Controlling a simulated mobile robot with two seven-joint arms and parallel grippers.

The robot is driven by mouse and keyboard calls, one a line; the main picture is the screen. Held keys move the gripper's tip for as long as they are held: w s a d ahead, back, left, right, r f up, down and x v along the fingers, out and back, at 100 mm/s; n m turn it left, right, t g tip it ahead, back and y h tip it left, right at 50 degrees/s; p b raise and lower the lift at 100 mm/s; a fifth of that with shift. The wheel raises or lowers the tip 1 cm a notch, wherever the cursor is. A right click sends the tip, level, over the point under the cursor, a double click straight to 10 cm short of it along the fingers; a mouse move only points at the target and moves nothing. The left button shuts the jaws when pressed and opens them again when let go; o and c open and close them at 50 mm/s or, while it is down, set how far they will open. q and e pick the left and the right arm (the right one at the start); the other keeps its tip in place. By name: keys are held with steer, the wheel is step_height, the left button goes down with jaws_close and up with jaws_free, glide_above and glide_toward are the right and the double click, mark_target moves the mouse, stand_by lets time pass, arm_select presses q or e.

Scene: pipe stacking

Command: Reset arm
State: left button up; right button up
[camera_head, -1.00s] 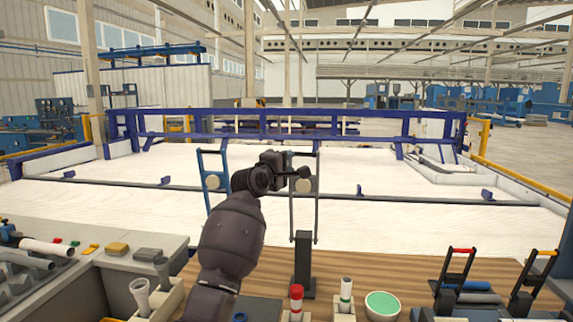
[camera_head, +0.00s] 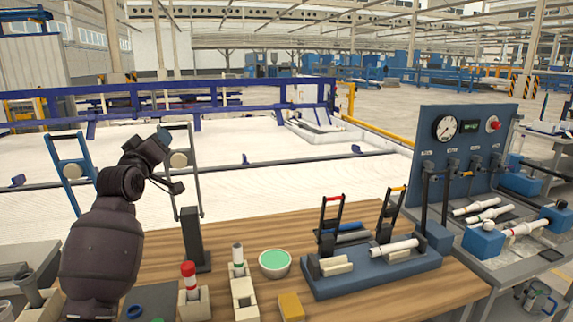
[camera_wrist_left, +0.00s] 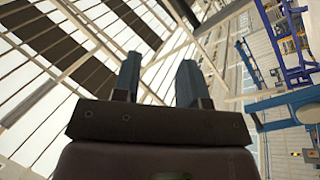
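My left arm rises at the left of the head view, with its gripper (camera_head: 154,147) up in the air above the table. In the left wrist view its two fingers (camera_wrist_left: 159,80) stand apart with nothing between them. They point towards the roof beams. My right gripper is in neither view.
The wooden table (camera_head: 420,288) holds a dark upright post (camera_head: 192,238), a red-topped pipe (camera_head: 188,275), a white pipe (camera_head: 238,255), a green-filled bowl (camera_head: 274,262) and a yellow block (camera_head: 291,306). A blue fixture (camera_head: 370,277) holds a white pipe (camera_head: 394,248). A gauge panel (camera_head: 466,150) stands at right.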

arm_select(q)
steer(key=s+d+f+m+g, duration=0.1)
steer(key=s+f+m, duration=0.3)
steer(key=f, duration=0.5)
steer(key=s+d+f+m+g, duration=0.1)
steer(key=s+f, duration=0.5)
steer(key=f, duration=0.3)
steer(key=s+d+f+m+g, duration=0.1)
steer(key=s+f+m, duration=0.3)
steer(key=f, duration=0.5)
steer(key=s+f+n+g, duration=0.1)
steer(key=s+f+g, duration=0.2)
steer(key=s+f, duration=0.8)
steer(key=s+f+n+g+y, duration=0.1)
steer(key=s+f+g, duration=0.2)
steer(key=s+f, duration=0.8)
steer(key=s, duration=0.7)
steer(key=shift+s+d+f, duration=0.15)
steer(key=shift+s+f, duration=0.05)
steer(key=shift+f, duration=0.15)
